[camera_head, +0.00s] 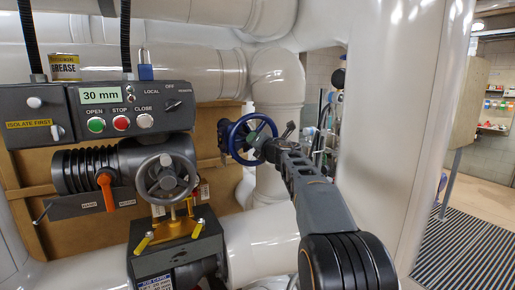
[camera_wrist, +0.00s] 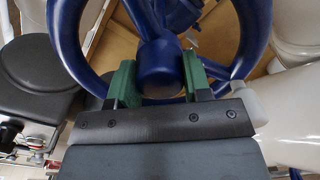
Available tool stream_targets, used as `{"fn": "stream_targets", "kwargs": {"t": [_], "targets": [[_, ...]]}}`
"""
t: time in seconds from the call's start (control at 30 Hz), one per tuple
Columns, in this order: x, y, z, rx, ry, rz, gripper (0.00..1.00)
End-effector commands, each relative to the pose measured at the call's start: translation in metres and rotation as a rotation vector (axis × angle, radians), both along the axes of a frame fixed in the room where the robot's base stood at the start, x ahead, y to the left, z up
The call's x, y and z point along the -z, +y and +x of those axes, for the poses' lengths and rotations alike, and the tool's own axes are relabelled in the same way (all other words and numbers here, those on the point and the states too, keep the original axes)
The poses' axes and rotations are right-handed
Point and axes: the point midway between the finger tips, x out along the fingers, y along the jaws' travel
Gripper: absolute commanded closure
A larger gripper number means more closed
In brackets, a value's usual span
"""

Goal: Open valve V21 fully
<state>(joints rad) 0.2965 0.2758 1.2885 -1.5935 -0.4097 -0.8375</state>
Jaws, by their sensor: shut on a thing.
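A blue handwheel (camera_head: 250,137) stands on a valve at the middle of the head view, left of my arm's end. It fills the top of the wrist view (camera_wrist: 66,45). My gripper (camera_head: 274,145) is at the wheel's right side. In the wrist view, the green fingers of my gripper (camera_wrist: 160,78) are shut on a rounded blue part of the wheel, apparently its hub. The lower rim is partly hidden by the gripper. A grey handwheel (camera_head: 167,179) sits on the actuator to the left, clear of my gripper. No V21 label is readable.
A control box (camera_head: 100,108) with a "30 mm" display (camera_head: 100,96) and OPEN, STOP and CLOSE buttons is at the left. An orange lever (camera_head: 106,190) is below it. White pipes (camera_head: 275,85) surround the wheel. A floor grating (camera_head: 462,250) lies at the right.

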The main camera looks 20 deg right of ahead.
Motion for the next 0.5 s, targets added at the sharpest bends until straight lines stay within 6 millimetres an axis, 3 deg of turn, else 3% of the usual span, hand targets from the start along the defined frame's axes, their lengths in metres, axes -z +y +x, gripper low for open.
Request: {"fn": "stream_targets", "kwargs": {"t": [0.3,0.5], "targets": [[-0.0027,-0.0005,-0.0011,0.008,-0.073,-0.55,0.82],[-0.0051,0.0003,-0.0012,0.008,-0.095,-0.742,0.82]]}}
